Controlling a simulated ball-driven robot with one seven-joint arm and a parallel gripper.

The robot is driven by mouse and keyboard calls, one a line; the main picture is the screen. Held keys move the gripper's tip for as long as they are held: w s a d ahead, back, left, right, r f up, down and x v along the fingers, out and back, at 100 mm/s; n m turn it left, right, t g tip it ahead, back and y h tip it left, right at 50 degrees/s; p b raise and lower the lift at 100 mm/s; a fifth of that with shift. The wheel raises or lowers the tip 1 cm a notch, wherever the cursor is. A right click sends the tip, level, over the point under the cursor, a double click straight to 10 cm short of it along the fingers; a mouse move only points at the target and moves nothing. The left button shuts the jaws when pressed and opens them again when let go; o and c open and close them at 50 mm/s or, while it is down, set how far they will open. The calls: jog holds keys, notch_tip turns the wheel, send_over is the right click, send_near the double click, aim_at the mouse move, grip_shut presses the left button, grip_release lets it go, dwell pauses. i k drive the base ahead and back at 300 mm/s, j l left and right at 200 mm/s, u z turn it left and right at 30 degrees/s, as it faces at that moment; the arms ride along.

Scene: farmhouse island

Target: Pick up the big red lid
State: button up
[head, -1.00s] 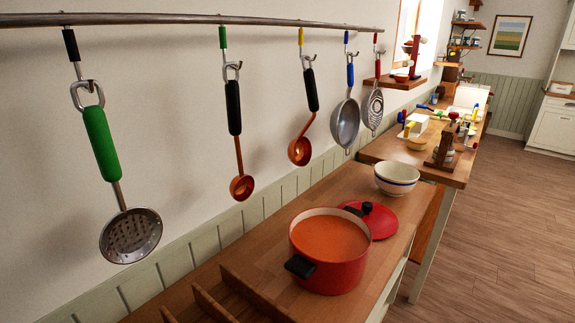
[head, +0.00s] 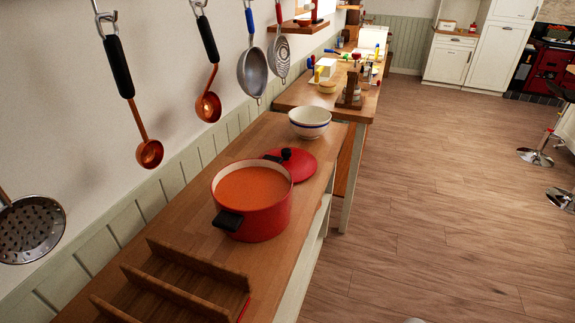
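The big red lid (head: 301,164) lies on the wooden counter just behind the red pot, with a black knob (head: 286,154) on top. The pot hides part of its near left side. The red pot (head: 262,221) stands open with orange soup in it and a black handle facing the near left. My gripper does not show in the head view.
A white bowl with a blue band (head: 309,122) stands just behind the lid. A wooden rack (head: 173,283) sits on the near counter (head: 210,243). Ladles and strainers hang along the wall at left. The wooden floor (head: 430,200) to the right is open.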

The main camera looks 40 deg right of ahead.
aim_at(301, 164)
jog(key=i+l+u, duration=0.1)
jog(key=l, duration=0.4)
jog(key=i+l+u, duration=0.1)
jog(key=l, duration=0.4)
jog(key=i+l+u, duration=0.1)
jog(key=l, duration=0.4)
jog(key=i, duration=0.05)
